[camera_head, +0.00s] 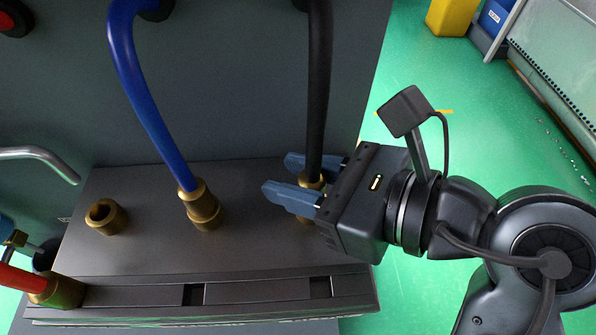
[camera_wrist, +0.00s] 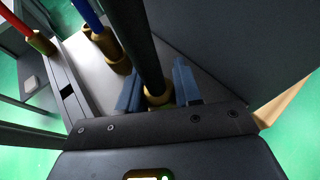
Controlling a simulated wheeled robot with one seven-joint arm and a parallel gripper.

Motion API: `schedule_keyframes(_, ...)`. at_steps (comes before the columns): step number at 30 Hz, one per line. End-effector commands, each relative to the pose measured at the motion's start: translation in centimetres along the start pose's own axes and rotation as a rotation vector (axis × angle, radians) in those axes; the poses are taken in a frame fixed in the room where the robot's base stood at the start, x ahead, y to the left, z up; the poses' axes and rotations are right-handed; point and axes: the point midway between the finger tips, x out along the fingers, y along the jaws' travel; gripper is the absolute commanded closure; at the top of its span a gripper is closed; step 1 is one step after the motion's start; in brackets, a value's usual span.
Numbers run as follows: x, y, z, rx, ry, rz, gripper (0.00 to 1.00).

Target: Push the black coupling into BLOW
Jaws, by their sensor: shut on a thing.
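The black hose (camera_head: 319,90) hangs down to a brass black coupling (camera_head: 310,182) at the right side of the dark block (camera_head: 150,250). My gripper (camera_head: 277,174) reaches in from the right, with its blue-grey fingers on either side of the coupling. In the wrist view, the coupling (camera_wrist: 160,97) sits between the two fingers, gripped, with the hose rising from it. The fingers hide part of the coupling and where it meets the block. I cannot tell how deep it sits. No BLOW label is readable.
A blue hose (camera_head: 140,95) ends in a brass coupling (camera_head: 203,208) standing on the block, left of my gripper. An empty brass port (camera_head: 104,217) stands further left. A red hose (camera_head: 18,278) with a brass end is at lower left. A dark wall rises behind.

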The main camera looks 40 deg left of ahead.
Motion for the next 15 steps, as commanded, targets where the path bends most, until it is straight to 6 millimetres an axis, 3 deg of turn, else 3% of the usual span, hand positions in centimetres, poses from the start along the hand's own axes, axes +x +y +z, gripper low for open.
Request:
schedule_keyframes(1, 0.00, 0.01, 0.01, 0.000, 0.000, 0.000, 0.97)
schedule_keyframes(2, 0.00, 0.01, 0.01, 0.000, 0.000, 0.000, 0.66)
schedule_keyframes(11, 0.00, 0.02, 0.02, 0.000, 0.000, 0.000, 0.37)
schedule_keyframes(15, 0.00, 0.01, 0.03, 0.000, 0.000, 0.000, 0.37)
